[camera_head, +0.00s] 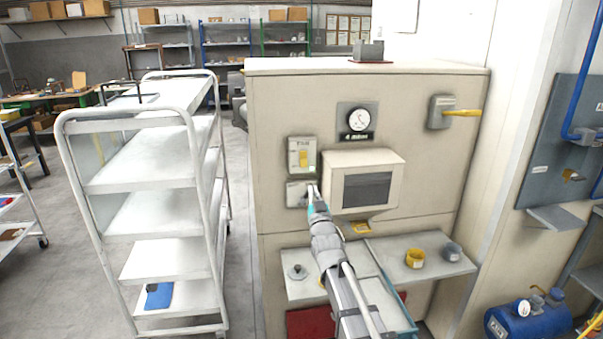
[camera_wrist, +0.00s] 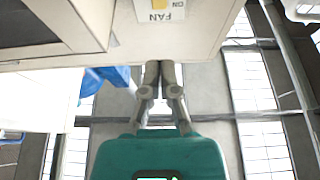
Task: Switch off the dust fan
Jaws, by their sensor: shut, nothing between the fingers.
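The fan switch (camera_head: 303,158) is a pale plate marked FAN with a yellow rocker, on the front of the beige cabinet (camera_head: 280,110). In the wrist view the FAN plate (camera_wrist: 168,12) is cut off by the top edge, with part of the yellow rocker and the letters ON. My gripper (camera_head: 313,191) is below the fan switch, in front of a second pale plate (camera_head: 296,194), which it partly hides. In the wrist view my gripper's fingertips (camera_wrist: 160,66) are together and empty, short of the FAN plate. Contact with the cabinet cannot be told.
A boxy housing with a dark window (camera_head: 367,187) juts out right of the switch. A gauge (camera_head: 358,120) and a yellow-handled lever switch (camera_head: 443,112) are higher up. A shelf (camera_head: 395,262) with small pots is below. A white trolley (camera_head: 150,170) stands left.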

